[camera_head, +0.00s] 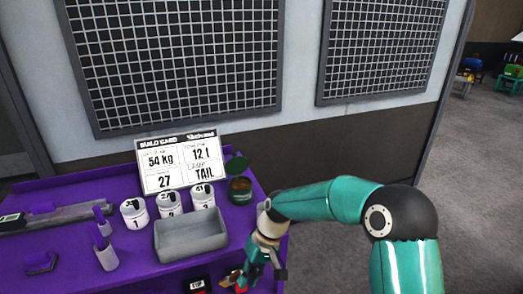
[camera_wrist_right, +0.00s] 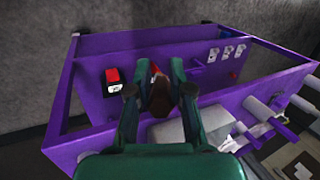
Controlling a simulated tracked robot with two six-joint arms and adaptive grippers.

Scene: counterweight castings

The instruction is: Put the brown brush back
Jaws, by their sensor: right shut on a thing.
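My right gripper (camera_wrist_right: 158,82) is shut on a brown thing (camera_wrist_right: 159,100), which I take to be the brown brush; it sits between the two fingers in the right wrist view. In the head view my right gripper (camera_head: 261,268) is low over the front right part of the purple bench (camera_head: 135,268). A small red and dark patch shows beside its fingers, and I cannot tell whether it is part of the brush. The brush's far end is hidden or too small to make out. My left gripper is not in view.
A grey open tray (camera_head: 190,241) stands mid-bench, with several numbered white tubs behind it. A dark green open can (camera_head: 241,190) stands at the back right. A white build card (camera_head: 180,161) stands behind. A red and black box (camera_wrist_right: 113,80) sits left of my fingers.

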